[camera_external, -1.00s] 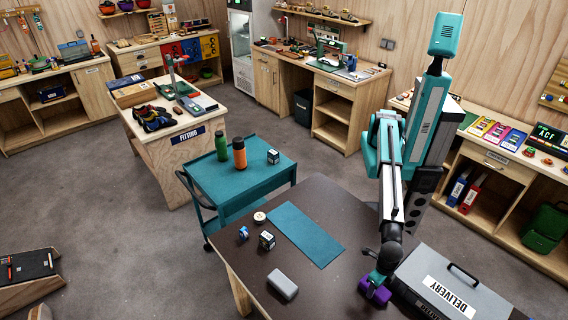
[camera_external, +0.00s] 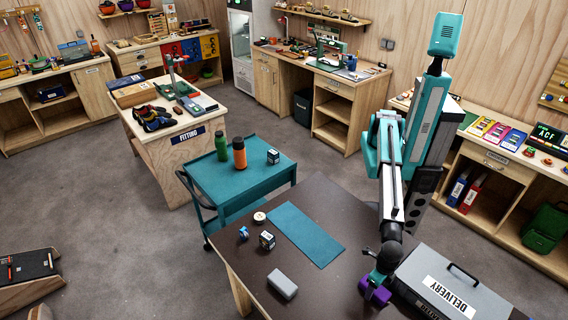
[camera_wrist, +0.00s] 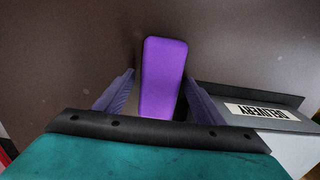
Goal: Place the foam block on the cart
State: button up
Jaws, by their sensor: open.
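A bright purple block (camera_wrist: 163,75), which I take as the foam block, lies on the dark table (camera_external: 330,200); it also shows in the external view (camera_external: 372,292) under my gripper. My gripper (camera_wrist: 160,92) is open, pointing down, with its dark purple fingers on either side of the block's near part. Whether the fingers touch the block I cannot tell. The teal cart (camera_external: 240,184) stands beyond the table's far left edge. On its top are a green bottle (camera_external: 222,148), an orange bottle (camera_external: 239,153) and a small box (camera_external: 273,156).
A grey DELIVERY case (camera_external: 455,285) is close on the right of my gripper. A grey block (camera_external: 283,285), a small dark-and-white box (camera_external: 267,240), a blue item (camera_external: 243,233), a tape roll (camera_external: 259,217) and a teal mat (camera_external: 308,236) lie on the table. The cart's front top is clear.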

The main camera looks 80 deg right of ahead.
notch_tip(320, 180, up, 12)
jog(key=b, duration=0.3)
dwell(0.4)
jog(key=shift+o, duration=0.5)
jog(key=shift+f, duration=0.15)
jog(key=s+f+n+g+y+b, duration=0.15)
jog(key=s+n+g+y, duration=0.25)
jog(key=s+g, duration=0.4)
jog(key=w+d+f+m+y+b, duration=0.1)
jog(key=w+d+y, duration=0.1)
jog(key=w, duration=0.3)
jog(key=w+d+f+m+g+y+b, duration=0.1)
jog(key=w+d+f+b, duration=0.1)
jog(key=w, duration=0.3)
jog(key=w+d+f+m+y+b, duration=0.1)
jog(key=w+d+f+m+y, duration=0.1)
jog(key=w, duration=0.3)
jog(key=shift+w+d+g+y, duration=0.15)
jog(key=shift+w+d, duration=0.05)
jog(key=shift+d, duration=0.25)
jog(key=shift+w+d+g+y, duration=0.15)
jog(key=shift+d, duration=0.25)
jog(key=shift+w+d, duration=0.15)
jog(key=shift+w, duration=0.2)
